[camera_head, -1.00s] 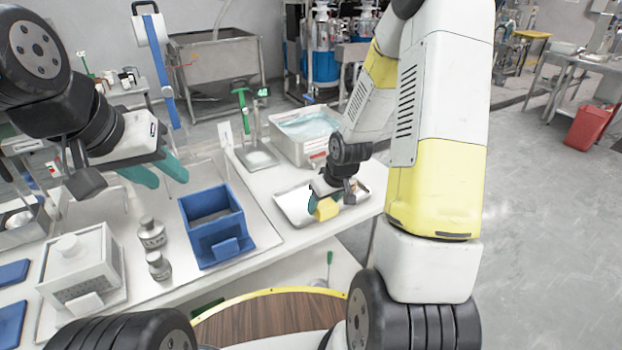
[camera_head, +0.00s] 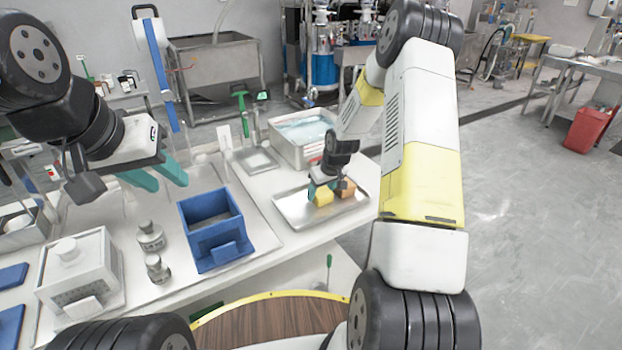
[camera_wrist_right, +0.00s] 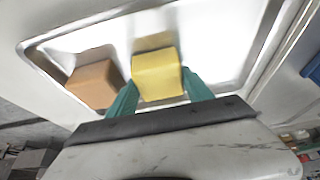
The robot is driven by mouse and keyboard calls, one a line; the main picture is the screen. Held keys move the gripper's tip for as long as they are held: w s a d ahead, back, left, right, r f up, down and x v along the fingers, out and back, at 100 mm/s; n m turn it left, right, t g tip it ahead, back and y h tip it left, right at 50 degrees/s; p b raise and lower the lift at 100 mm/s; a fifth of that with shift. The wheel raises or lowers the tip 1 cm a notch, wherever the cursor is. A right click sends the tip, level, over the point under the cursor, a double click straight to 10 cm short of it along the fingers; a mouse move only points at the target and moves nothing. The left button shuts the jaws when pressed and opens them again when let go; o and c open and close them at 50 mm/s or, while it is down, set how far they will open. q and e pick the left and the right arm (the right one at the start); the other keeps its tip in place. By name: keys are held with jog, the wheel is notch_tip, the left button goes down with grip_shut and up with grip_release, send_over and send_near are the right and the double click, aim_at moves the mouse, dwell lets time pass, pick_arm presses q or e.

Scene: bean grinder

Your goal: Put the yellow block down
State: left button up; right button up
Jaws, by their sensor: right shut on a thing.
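The yellow block (camera_head: 323,198) is at the metal tray (camera_head: 290,207) on the table. In the right wrist view the yellow block (camera_wrist_right: 158,75) sits between the teal fingers of my right gripper (camera_wrist_right: 160,80), which is shut on it. My right gripper (camera_head: 322,188) points down over the tray; whether the block touches the tray floor is hard to tell. A brown block (camera_wrist_right: 95,84) lies in the tray beside it, also partly visible in the head view (camera_head: 348,187). My left gripper (camera_head: 160,176) is open and empty, above the table's left part.
A blue open box (camera_head: 212,225) stands left of the tray, with metal shakers (camera_head: 151,236) and a white lidded container (camera_head: 75,275) further left. A larger steel pan (camera_head: 300,140) stands behind the tray. The tray's right part (camera_wrist_right: 228,40) is bare in the wrist view.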

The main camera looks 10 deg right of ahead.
jog(key=o, duration=1.7)
jog(key=s+a+r+m+h, duration=0.1)
jog(key=s+r, duration=0.6)
jog(key=r, duration=0.6)
jog(key=s+r, duration=0.8)
jog(key=r, duration=0.5)
jog(key=s+a+r+m+t, duration=0.1)
jog(key=s+a+r, duration=0.1)
jog(key=s, duration=0.7)
jog(key=s+a+r+m+t+y, duration=0.1)
jog(key=s+r, duration=0.4)
jog(key=s, duration=0.4)
jog(key=shift+a+y, duration=0.3)
jog(key=shift+a, duration=0.1)
jog(key=shift+s, duration=0.1)
